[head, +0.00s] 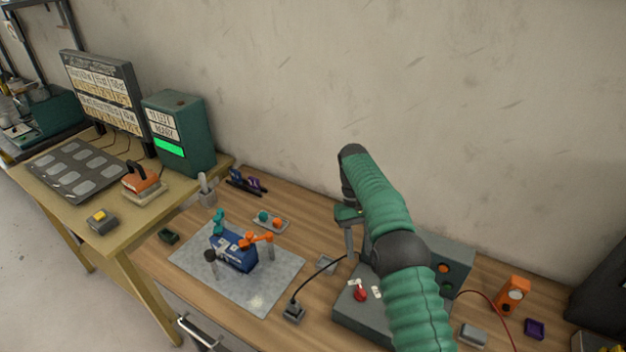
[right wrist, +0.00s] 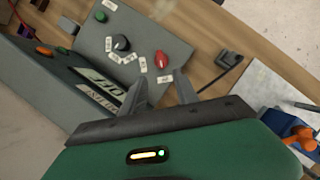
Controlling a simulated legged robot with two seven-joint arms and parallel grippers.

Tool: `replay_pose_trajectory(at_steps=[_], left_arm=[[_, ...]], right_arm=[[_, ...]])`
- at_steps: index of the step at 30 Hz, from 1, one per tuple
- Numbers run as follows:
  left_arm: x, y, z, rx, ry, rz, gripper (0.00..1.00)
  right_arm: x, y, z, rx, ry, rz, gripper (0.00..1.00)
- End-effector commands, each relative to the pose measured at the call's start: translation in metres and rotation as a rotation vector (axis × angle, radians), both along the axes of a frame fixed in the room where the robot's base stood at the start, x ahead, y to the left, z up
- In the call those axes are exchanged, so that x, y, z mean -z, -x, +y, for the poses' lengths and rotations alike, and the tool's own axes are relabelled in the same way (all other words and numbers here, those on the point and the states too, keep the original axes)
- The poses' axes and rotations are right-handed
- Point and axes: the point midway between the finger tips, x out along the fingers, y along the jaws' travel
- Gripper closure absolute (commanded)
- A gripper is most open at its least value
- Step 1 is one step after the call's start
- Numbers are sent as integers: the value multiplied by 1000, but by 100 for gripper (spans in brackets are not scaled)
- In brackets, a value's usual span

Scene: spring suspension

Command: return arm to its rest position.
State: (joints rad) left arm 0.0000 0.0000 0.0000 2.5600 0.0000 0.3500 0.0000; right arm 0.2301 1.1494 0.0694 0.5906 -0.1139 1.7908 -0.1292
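My right arm (head: 385,212) comes up from the bottom edge of the head view, green with dark joints. Its gripper (head: 350,242) hangs at the arm's far end, above the wooden bench by the grey control box (head: 352,312). In the right wrist view the two fingers of this gripper (right wrist: 160,90) are apart with nothing between them. The red knob (right wrist: 162,59) on the box panel lies beyond the fingertips, apart from them. My left arm and gripper are not in view.
A blue device (head: 234,252) with teal and orange arms sits on a grey mat (head: 262,290). A cable block (head: 293,312) stands by the mat. A green box (head: 190,135) with a lit green screen stands on the left table. The wall behind is bare.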

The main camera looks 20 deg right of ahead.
Motion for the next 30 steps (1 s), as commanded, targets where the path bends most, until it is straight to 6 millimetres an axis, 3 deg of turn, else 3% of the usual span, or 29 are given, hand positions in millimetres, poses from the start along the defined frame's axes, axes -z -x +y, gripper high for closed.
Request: replay_pose_trajectory(at_steps=[4, 7, 11, 14, 18, 24, 27, 30], left_arm=[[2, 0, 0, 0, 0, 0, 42], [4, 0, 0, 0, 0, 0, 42], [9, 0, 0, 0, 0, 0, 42], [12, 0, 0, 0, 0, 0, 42], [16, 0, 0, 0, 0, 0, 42], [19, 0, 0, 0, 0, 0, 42], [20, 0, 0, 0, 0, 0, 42], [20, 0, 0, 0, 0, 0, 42]], right_arm=[[-2, -1, 8, -14, 6, -29, 64], [-4, 1, 24, -39, 17, -95, 64], [-4, 21, 52, -67, 29, -215, 64], [0, 50, 73, -80, 33, -308, 64], [11, 107, 98, -82, 30, -438, 64], [30, 188, 117, -68, 22, -584, 64], [35, 207, 120, -62, 20, -617, 64], [37, 213, 121, -60, 20, -626, 64]])
